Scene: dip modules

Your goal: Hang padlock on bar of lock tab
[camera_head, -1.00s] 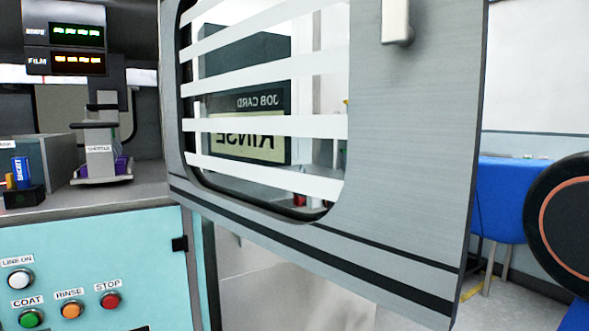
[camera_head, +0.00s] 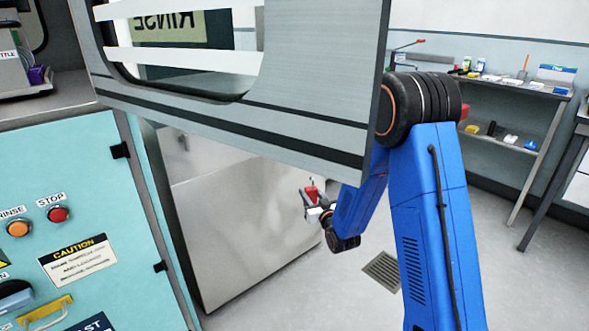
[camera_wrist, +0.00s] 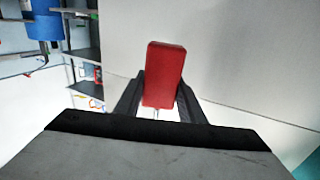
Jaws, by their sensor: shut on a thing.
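A red padlock (camera_wrist: 164,72) is held between the two dark fingers of my gripper (camera_wrist: 161,88) in the wrist view. A small bit of metal shows at its lower end, but most of the shackle is hidden. In the head view, my gripper (camera_head: 309,203) is small, below the raised grey door, with the red padlock (camera_head: 313,191) in it. It is in front of the pale lower panel, apart from the teal cabinet.
The open grey windowed door (camera_head: 310,125) hangs over my arm. A shelf unit (camera_head: 500,140) stands at the back right. The floor by the drain (camera_head: 384,274) is clear.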

